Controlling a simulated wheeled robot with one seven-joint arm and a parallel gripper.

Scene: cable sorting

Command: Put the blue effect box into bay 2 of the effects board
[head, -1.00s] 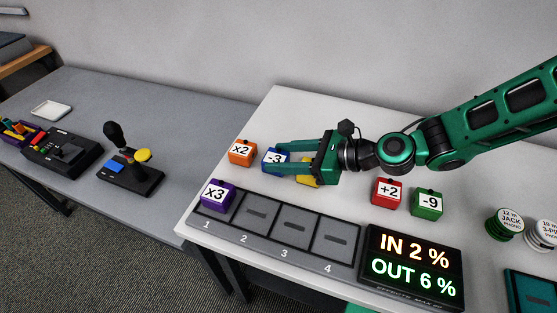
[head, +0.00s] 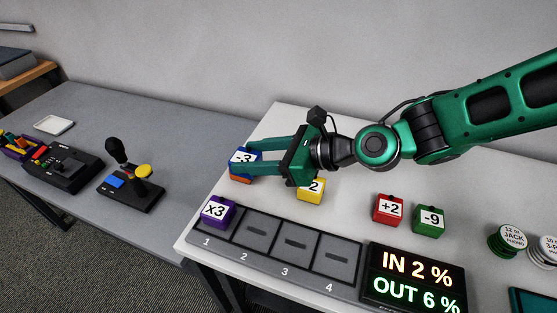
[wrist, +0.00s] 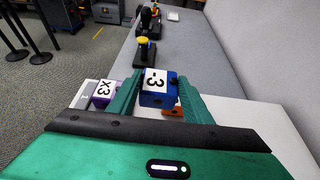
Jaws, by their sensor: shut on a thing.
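The blue effect box (head: 243,157), marked -3, is between the fingers of my gripper (head: 250,157), which is shut on it. In the head view it is in front of most of the orange box and looks raised above the table. The wrist view also shows the blue box (wrist: 158,88) between my two green fingers (wrist: 158,95). The effects board (head: 270,263) lies at the front of the white table. Its bay 2 (head: 256,234) is empty. Bay 1 holds the purple x3 box (head: 218,212). Bays 3 and 4 are empty.
The orange box (head: 241,179) is mostly hidden behind the blue one. A yellow box (head: 312,190) is beside my gripper. A red +2 box (head: 388,209) and a green -9 box (head: 429,220) stand farther right. The display (head: 415,279) reads IN 2 %, OUT 6 %.

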